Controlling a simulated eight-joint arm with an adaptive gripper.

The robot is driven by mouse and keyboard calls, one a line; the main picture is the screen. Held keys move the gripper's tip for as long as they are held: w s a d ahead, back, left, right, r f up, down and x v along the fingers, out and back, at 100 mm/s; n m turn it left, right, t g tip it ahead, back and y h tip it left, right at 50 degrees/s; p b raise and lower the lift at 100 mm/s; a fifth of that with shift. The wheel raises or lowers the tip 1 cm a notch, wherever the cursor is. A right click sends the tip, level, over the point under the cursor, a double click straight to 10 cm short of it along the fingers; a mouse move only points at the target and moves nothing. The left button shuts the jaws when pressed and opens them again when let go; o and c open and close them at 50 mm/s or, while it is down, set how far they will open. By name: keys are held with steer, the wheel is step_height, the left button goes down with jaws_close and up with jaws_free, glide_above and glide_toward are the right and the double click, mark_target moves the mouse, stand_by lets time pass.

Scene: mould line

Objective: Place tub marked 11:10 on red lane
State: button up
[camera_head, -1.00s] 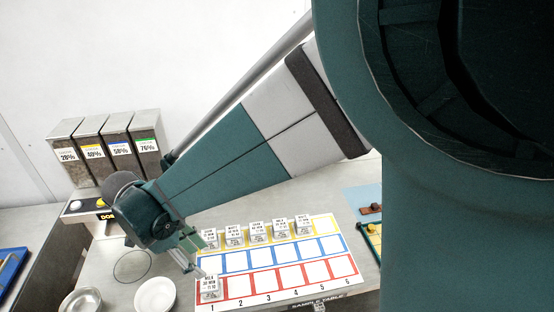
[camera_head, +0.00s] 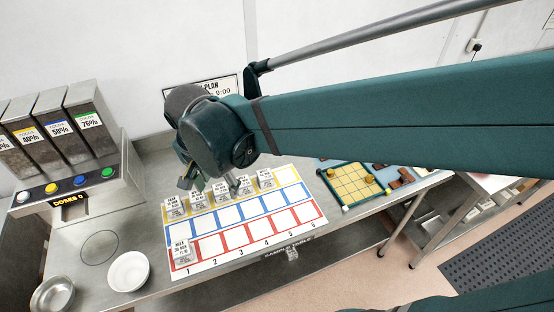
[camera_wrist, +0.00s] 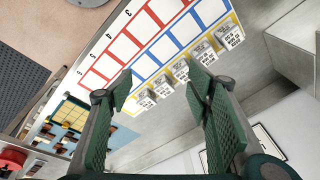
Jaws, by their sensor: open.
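A white-labelled tub (camera_head: 182,252) stands in space 1 of the red lane (camera_head: 237,238); its label seems to start with MILK, but its time is too small to read surely. Several similar tubs (camera_head: 220,191) stand in a row along the yellow lane (camera_head: 287,177). They also show in the wrist view as a row of tubs (camera_wrist: 181,70), times unreadable. My gripper (camera_head: 212,186) is over the yellow-lane row. In the wrist view my gripper (camera_wrist: 161,82) has its two fingers wide apart and nothing held between them.
The blue lane (camera_head: 255,208) is empty. A white bowl (camera_head: 128,272) and a metal bowl (camera_head: 52,295) stand at front left. Cocoa dispensers (camera_head: 65,125) stand at the left. A yellow gridded tray (camera_head: 352,184) lies right of the lanes.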

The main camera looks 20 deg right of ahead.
steer(key=s+d+r+n+t, duration=0.2)
steer(key=s+d+n, duration=0.1)
steer(key=d, duration=0.5)
steer(key=s+d+r+n+t, duration=0.2)
steer(key=s+d+n+t, duration=0.1)
steer(key=d, duration=0.5)
steer(key=shift+s+d+r+n+y, duration=0.15)
steer(key=shift+s+d+n+y, duration=0.25)
steer(key=shift+n, duration=1)
